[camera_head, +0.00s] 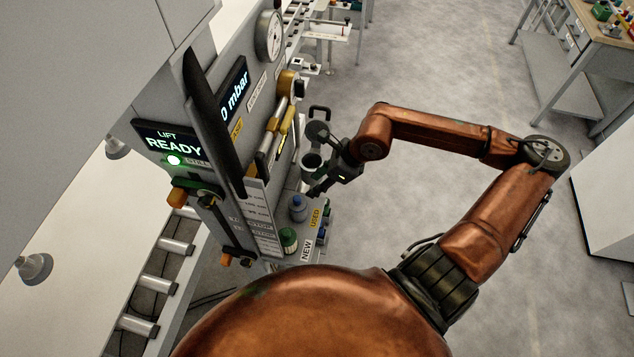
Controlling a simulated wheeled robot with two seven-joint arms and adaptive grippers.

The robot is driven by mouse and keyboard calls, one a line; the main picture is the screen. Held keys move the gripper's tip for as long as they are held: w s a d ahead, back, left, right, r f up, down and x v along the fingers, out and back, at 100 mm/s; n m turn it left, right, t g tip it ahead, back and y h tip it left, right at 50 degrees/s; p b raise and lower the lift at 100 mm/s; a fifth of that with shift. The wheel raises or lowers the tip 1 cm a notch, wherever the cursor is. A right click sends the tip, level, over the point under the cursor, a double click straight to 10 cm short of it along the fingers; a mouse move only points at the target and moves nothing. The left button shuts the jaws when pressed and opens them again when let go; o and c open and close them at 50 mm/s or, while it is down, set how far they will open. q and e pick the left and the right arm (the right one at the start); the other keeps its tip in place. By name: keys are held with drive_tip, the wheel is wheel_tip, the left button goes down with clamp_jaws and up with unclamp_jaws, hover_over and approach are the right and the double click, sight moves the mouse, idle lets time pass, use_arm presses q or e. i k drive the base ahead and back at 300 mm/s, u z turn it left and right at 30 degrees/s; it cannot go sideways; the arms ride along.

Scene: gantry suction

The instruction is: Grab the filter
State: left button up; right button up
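Two small canisters stand on a shelf by the panel: a blue-grey one (298,208) and one with a green band and pale top (288,238). Either may be the filter; I cannot tell which. More small dark and green items (326,212) sit at the shelf's right edge by the USED label. A cup-like housing (312,164) with a dark rim is just behind my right gripper. My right gripper (318,190) is above and right of the blue-grey canister, apart from it. Its fingers are dark and small, so its opening is unclear. My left gripper is out of view.
The grey panel carries a READY display (167,142), a round gauge (269,36) and yellow-handled valves (268,142). A long black bar (208,120) stands in front of it. A roller conveyor (150,290) is at lower left.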

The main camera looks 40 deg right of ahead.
sight(287, 236)
drive_tip(key=z, duration=0.8)
